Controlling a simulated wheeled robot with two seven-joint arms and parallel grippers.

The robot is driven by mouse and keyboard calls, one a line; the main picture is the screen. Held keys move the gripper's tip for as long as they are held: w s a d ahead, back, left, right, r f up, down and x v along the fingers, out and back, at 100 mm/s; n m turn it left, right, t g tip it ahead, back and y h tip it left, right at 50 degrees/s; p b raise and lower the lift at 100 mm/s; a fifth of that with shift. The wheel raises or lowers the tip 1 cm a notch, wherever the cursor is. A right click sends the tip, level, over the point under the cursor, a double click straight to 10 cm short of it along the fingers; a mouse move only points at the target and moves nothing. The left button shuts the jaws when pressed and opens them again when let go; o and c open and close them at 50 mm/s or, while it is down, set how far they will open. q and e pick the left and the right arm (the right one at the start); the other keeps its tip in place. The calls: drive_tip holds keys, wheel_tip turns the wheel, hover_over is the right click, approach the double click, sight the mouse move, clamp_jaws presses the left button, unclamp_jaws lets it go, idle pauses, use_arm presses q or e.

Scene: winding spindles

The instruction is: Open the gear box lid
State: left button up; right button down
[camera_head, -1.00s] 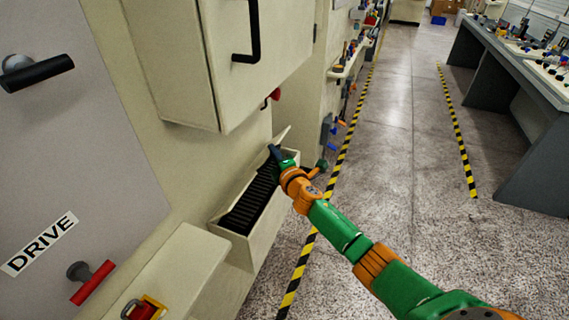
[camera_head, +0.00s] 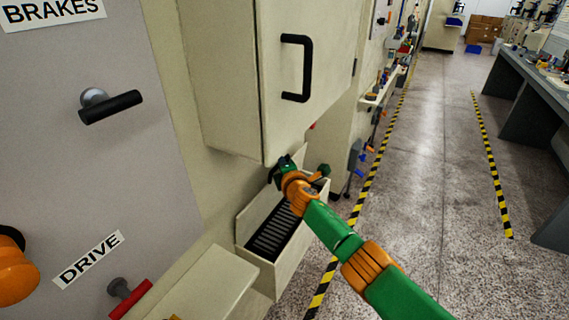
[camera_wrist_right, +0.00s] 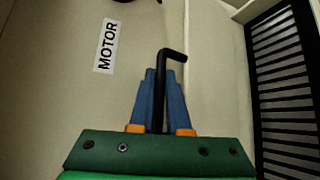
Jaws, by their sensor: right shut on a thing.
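A cream cabinet door (camera_head: 307,115) with a black bar handle (camera_head: 304,68) is at the upper middle of the head view and looks shut. No label names it, so I cannot tell if it is the gear box lid. My right gripper (camera_head: 283,165) is below the cabinet, above the back of an open cream bin. In the wrist view its blue fingers (camera_wrist_right: 161,100) are shut on a black bent lever (camera_wrist_right: 174,54), whose tip sticks out beyond them. My left gripper is not in view.
The cream bin (camera_head: 293,258) has black slats (camera_head: 270,238) inside. A MOTOR label (camera_wrist_right: 108,46) is on the panel beside the lever. A black-handled lever (camera_head: 110,106) and a red lever (camera_head: 131,299) stick out from the grey panel. The floor (camera_head: 430,180) at right is clear.

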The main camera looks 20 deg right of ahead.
idle(0.4)
drive_tip(key=c, duration=0.9)
unclamp_jaws()
drive_tip(key=shift+a, duration=0.1)
drive_tip(key=shift+s+r+p, duration=0.1)
drive_tip(key=shift+p, duration=0.2)
drive_tip(key=p+v, duration=0.4)
drive_tip(key=v, duration=0.3)
